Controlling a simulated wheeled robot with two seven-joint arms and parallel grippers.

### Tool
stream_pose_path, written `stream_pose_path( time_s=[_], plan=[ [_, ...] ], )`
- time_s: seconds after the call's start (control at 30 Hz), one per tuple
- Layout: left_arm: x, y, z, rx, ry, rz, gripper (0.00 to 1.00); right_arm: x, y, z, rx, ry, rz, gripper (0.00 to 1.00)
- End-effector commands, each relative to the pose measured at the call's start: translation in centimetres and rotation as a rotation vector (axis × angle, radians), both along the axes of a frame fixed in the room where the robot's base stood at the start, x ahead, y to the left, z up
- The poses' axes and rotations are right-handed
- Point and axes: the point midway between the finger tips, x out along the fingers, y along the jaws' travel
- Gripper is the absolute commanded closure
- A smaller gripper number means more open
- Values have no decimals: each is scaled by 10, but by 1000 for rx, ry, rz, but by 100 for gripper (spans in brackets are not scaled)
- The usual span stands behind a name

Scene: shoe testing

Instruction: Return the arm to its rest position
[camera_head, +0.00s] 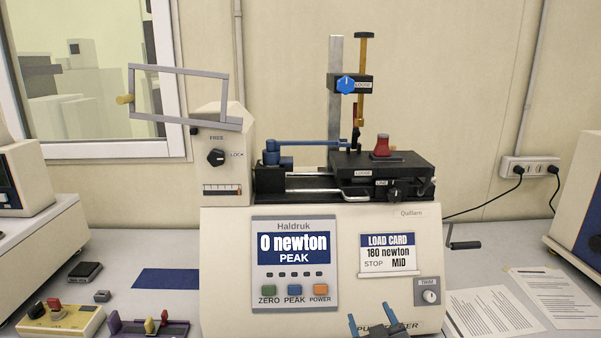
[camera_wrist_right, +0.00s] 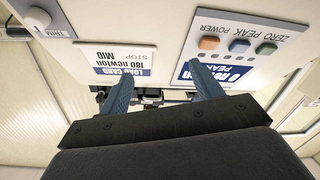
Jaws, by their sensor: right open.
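My right gripper (camera_head: 370,315) is low in front of the test machine (camera_head: 226,270), at the bottom edge of the head view. Its two blue fingers are apart with nothing between them. The right wrist view shows the same open gripper (camera_wrist_right: 163,78), with the machine's front panel beyond the fingertips. The machine's display (camera_head: 293,245) reads 0 newton PEAK. The load card (camera_head: 388,254) reads 180 newton, STOP MID. My left gripper is not in view.
A red-topped piece (camera_head: 382,146) stands on the machine's black carriage. A yellow box (camera_head: 60,320), a purple tray (camera_head: 150,328) and a blue mat (camera_head: 165,279) lie at left. Papers (camera_head: 490,312) lie at right. Cream devices stand at both sides.

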Motion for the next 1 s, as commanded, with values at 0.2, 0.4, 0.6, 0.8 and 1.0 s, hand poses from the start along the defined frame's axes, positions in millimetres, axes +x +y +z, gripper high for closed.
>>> stream_pose_path(
  time_s=[0.2, 0.4, 0.6, 0.8, 1.0],
  plan=[
    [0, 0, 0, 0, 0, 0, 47, -53, -28, -94, 34, 343, -92, 35],
    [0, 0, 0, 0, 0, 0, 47, -123, -45, -168, 55, 662, -143, 35],
    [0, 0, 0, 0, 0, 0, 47, -183, -53, -212, 66, 890, -158, 35],
    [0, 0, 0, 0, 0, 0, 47, -224, -57, -234, 71, 1033, -159, 35],
    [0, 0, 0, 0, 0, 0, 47, -259, -59, -249, 77, 1146, -156, 35]
  ],
)
